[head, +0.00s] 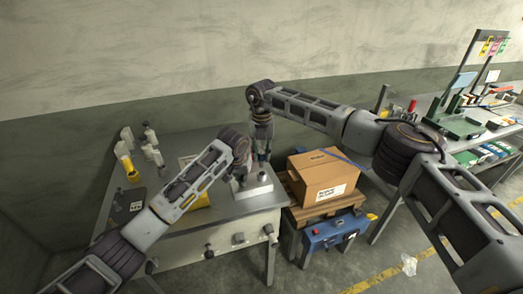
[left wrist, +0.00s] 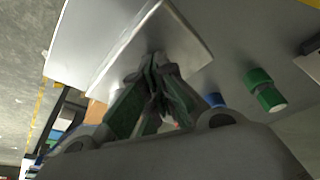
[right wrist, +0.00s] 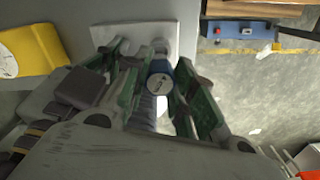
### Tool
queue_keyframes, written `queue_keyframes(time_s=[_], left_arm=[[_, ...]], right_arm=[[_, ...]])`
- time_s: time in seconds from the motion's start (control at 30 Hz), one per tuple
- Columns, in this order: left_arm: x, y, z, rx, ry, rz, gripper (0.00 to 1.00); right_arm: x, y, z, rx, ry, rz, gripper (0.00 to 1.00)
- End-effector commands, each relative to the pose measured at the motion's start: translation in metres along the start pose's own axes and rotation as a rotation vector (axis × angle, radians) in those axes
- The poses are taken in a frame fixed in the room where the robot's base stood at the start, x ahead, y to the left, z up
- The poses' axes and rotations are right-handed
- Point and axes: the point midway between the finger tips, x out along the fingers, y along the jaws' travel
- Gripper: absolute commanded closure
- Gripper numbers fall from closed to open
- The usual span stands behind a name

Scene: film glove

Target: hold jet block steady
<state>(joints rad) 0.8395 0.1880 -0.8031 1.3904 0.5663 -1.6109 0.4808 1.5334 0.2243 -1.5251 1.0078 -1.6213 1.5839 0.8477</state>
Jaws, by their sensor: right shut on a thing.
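A pale metal block, probably the jet block (head: 256,190), rests near the right edge of the grey table, partly hidden by my grippers. In the left wrist view, a pale plate-like body (left wrist: 192,42) lies just beyond my left gripper (left wrist: 155,70). Its fingers are drawn together at this plate, and I cannot tell whether they touch it. My right gripper (right wrist: 158,88) comes down from above and is shut on a round blue-collared part (right wrist: 159,80) with a pale face. A flat pale plate (right wrist: 112,36) shows behind it.
A cardboard box (head: 325,178) sits on a pallet to the right, above a blue case (head: 333,232). A cluttered bench (head: 475,150) stands far right.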

Motion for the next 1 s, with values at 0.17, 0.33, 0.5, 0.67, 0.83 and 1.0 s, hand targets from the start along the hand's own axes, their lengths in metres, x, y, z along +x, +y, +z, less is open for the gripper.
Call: queue_keyframes(time_s=[0.17, 0.33, 0.5, 0.67, 0.83, 1.0], left_arm=[[0.008, 0.0, 0.007, 0.001, -0.019, -0.002, 1.0], [0.008, 0.0, 0.007, 0.001, -0.019, -0.002, 1.0], [0.008, 0.0, 0.007, 0.001, -0.019, -0.002, 1.0], [0.008, 0.0, 0.007, 0.001, -0.019, -0.002, 1.0], [0.008, 0.0, 0.007, 0.001, -0.019, -0.002, 1.0], [0.008, 0.0, 0.007, 0.001, -0.019, -0.002, 1.0]], right_arm=[[0.011, 0.0, 0.0, 0.001, 0.0, 0.0, 0.98], [0.018, 0.0, 0.0, 0.001, -0.001, 0.0, 0.98], [0.021, 0.0, -0.001, 0.002, -0.001, 0.0, 0.98], [0.021, 0.0, -0.001, 0.002, -0.001, 0.0, 0.98], [0.021, 0.0, -0.001, 0.001, -0.001, 0.0, 0.98], [0.021, 0.0, -0.001, 0.001, -0.001, 0.0, 0.98]])
